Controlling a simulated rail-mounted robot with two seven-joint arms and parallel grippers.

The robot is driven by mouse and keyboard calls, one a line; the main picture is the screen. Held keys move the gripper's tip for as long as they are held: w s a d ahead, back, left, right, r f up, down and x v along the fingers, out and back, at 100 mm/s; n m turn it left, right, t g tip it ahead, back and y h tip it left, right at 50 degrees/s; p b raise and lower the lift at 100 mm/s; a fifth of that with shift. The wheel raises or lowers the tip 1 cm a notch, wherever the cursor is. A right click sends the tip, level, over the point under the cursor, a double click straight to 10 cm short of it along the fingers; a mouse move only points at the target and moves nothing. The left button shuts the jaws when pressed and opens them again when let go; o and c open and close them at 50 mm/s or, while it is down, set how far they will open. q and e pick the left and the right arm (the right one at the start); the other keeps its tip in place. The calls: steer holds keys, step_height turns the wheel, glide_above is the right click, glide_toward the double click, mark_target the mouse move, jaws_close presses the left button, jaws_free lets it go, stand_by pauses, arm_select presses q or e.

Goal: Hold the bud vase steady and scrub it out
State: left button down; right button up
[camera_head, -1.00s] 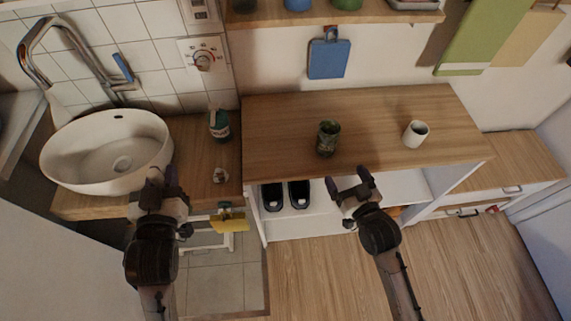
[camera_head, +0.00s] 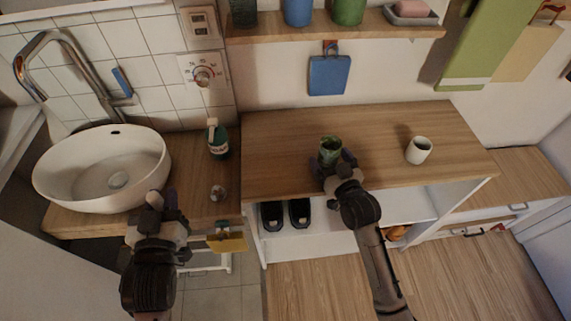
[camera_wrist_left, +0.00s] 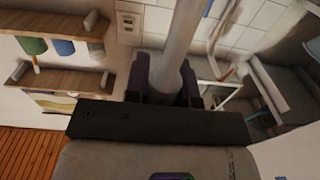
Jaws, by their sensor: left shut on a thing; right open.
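A small dark green mottled vessel, seemingly the bud vase (camera_head: 330,147), stands upright on the wooden bench top. My right gripper (camera_head: 336,164) is open at its near side, with its fingers spread about the lower part of the vessel; whether they touch it I cannot tell. My left gripper (camera_head: 162,203) is shut in front of the sink counter, right of the basin. In the left wrist view a long pale grey rod (camera_wrist_left: 182,45) stands between the dark purple fingers; its far end is out of view.
A white cup (camera_head: 419,150) stands on the bench to the right. A shelf (camera_head: 390,30) with jars hangs above. The bench's left part is clear.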

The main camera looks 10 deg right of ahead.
steer(key=shift+w+a, duration=0.1)
steer(key=shift+w, duration=0.3)
steer(key=c, duration=1.1)
steer(key=shift+o, duration=0.2)
steer(key=o, duration=1.1)
steer(key=shift+c, duration=0.2)
steer(key=c, duration=1.1)
